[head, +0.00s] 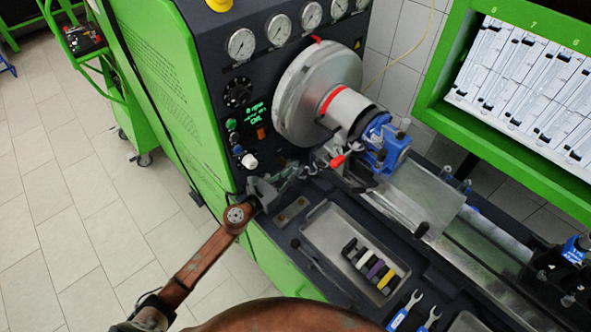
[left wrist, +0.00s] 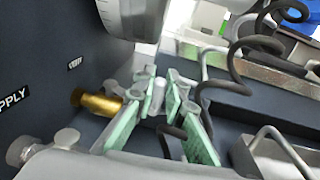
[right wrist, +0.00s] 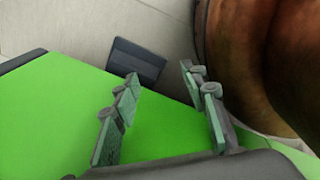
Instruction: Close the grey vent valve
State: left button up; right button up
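My left gripper (head: 262,190) is low beside the dark front panel of the pump testbench. In the left wrist view, its green-padded fingertips (left wrist: 163,90) are close together, with a small grey part (left wrist: 160,83) between them. This looks like the grey vent valve's handle; the pads hide much of it, and I cannot tell whether they touch it. My right gripper (right wrist: 158,78) is open and empty above a green surface.
A large round metal housing (head: 305,95) overhangs near my left gripper. A dark coiled cable (left wrist: 225,80) passes right beside the fingers. A grey tray (head: 325,235) with coloured pieces lies on the bench, with spanners (head: 405,310) nearby. A green shelf (head: 432,105) stands at the right.

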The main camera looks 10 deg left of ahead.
pick_arm(q)
jog(key=o, duration=0.4)
jog(key=v, duration=1.2)
